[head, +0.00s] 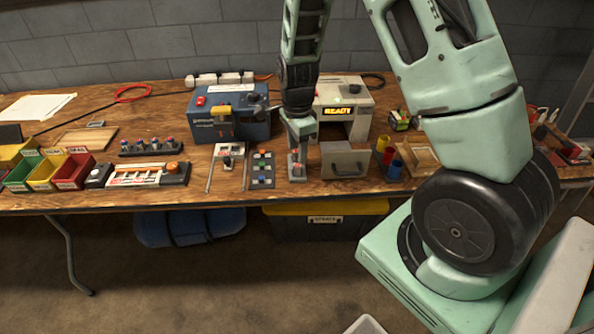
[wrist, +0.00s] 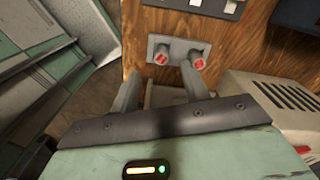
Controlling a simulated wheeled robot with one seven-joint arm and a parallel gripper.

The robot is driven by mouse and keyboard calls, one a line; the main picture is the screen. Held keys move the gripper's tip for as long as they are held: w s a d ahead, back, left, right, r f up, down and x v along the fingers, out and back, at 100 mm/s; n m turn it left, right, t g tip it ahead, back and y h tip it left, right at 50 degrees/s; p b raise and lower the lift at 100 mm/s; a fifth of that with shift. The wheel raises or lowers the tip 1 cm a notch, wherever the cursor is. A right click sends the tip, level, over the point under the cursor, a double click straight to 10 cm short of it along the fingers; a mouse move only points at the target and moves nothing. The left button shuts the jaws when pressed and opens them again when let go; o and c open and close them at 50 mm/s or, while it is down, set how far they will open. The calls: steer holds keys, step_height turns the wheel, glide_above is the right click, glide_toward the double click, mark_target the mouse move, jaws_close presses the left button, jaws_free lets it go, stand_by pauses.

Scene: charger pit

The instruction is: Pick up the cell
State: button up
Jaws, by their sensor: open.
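Two upright cells with red-marked tops stand side by side in a small grey holder: the left cell (wrist: 161,54) and the right cell (wrist: 198,58) in the wrist view. The holder (wrist: 177,42) shows in the head view (head: 298,178) near the table's front edge, with a red top at my fingers. My gripper (wrist: 161,72) is open, its fingers apart and pointing at the holder; it also shows in the head view (head: 299,148). The right fingertip overlaps the edge of the right cell in the wrist view. I cannot tell whether it touches. Nothing shows between the fingers.
A dark panel with coloured buttons (head: 262,168) lies left of the holder, and a grey box (head: 344,161) stands close on its right. Behind are a blue machine (head: 231,117) and a pale machine reading READY (head: 358,107). A rack of colour-topped cylinders (head: 151,148) lies farther left.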

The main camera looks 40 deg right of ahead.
mark_target(297, 165)
steer(key=shift+w+f, duration=0.1)
steer(key=shift+f, duration=2.7)
jaws_close()
